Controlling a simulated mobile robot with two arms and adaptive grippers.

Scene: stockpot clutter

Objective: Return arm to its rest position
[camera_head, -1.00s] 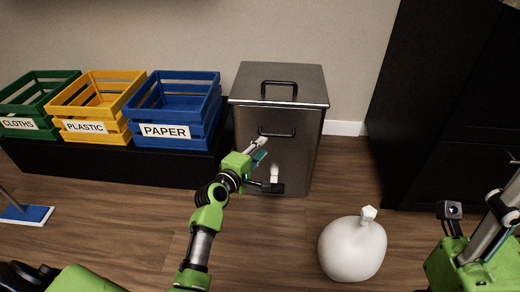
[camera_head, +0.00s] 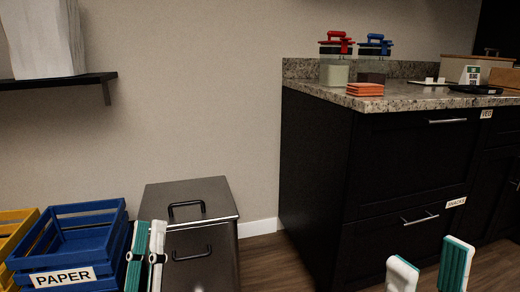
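My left gripper (camera_head: 147,255) is at the bottom left, its two white and green fingers pointing up. They appear close together, and the angle hides whether there is a gap between them. It shows in front of the left edge of the metal bin and beside the blue crate; I cannot tell if it touches either. My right gripper (camera_head: 429,272) is at the bottom right, in front of the black cabinet. Its two fingers stand apart with nothing between them. The rest of both arms is out of view.
A metal bin (camera_head: 222,252) with a closed lid stands against the wall. A blue PAPER crate (camera_head: 93,271) and a yellow crate (camera_head: 10,240) are at the left. A black cabinet (camera_head: 320,190) with a granite top fills the right. A shelf (camera_head: 98,78) juts from the wall.

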